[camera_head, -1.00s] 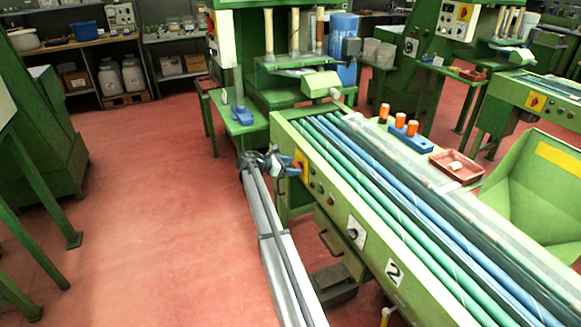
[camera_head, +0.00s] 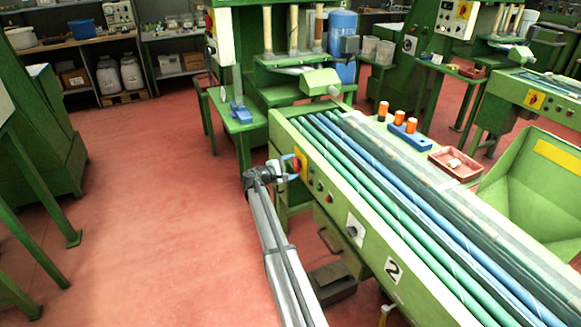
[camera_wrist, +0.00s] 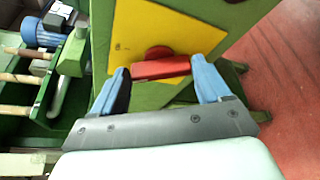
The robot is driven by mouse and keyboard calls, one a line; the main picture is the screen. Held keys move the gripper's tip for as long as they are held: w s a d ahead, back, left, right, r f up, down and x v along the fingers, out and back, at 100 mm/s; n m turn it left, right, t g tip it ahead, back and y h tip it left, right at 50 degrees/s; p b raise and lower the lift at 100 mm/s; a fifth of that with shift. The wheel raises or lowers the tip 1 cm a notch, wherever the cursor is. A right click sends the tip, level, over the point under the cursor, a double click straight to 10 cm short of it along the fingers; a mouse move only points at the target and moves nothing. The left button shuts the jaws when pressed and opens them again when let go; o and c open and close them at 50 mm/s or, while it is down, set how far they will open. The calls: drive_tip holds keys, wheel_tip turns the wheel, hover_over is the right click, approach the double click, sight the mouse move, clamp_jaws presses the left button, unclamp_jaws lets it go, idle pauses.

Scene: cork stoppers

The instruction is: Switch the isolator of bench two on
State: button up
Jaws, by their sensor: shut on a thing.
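The isolator of bench two is a yellow plate (camera_head: 303,166) with a red handle, on the near left end of the green bench (camera_head: 362,226) marked "2". In the wrist view the yellow plate (camera_wrist: 165,35) faces me and the red handle (camera_wrist: 160,68) lies crosswise. My gripper (camera_head: 291,163) is at the plate in the head view. In the wrist view the blue fingers of my gripper (camera_wrist: 160,76) stand at the two ends of the red handle, shut on it. In the head view the gripper hides part of the handle.
Small round buttons (camera_head: 318,186) and a black rotary switch (camera_head: 352,230) sit along the bench front. Green and blue rods lie on top. A drawer box (camera_head: 340,245) hangs below. Another bench with a yellow and red isolator (camera_head: 537,100) stands at right. Floor at left is clear.

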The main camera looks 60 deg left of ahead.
drive_tip(key=m+t+y, duration=0.1)
drive_tip(key=m, duration=0.1)
drive_tip(key=f+m+y, duration=0.1)
drive_tip(key=m, duration=0.2)
drive_tip(key=shift+d+t, duration=0.15)
drive_tip(key=shift+t, duration=0.25)
drive_tip(key=shift+m, duration=0.4)
drive_tip(key=o, duration=1)
drive_tip(key=shift+r, duration=0.1)
drive_tip(key=shift+s, duration=0.1)
drive_tip(key=v, duration=1.3)
drive_tip(key=shift+s+d, duration=0.1)
drive_tip(key=shift+s, duration=0.25)
drive_tip(key=x, duration=1.4)
drive_tip(key=shift+d, duration=0.1)
drive_tip(key=shift+s, duration=0.15)
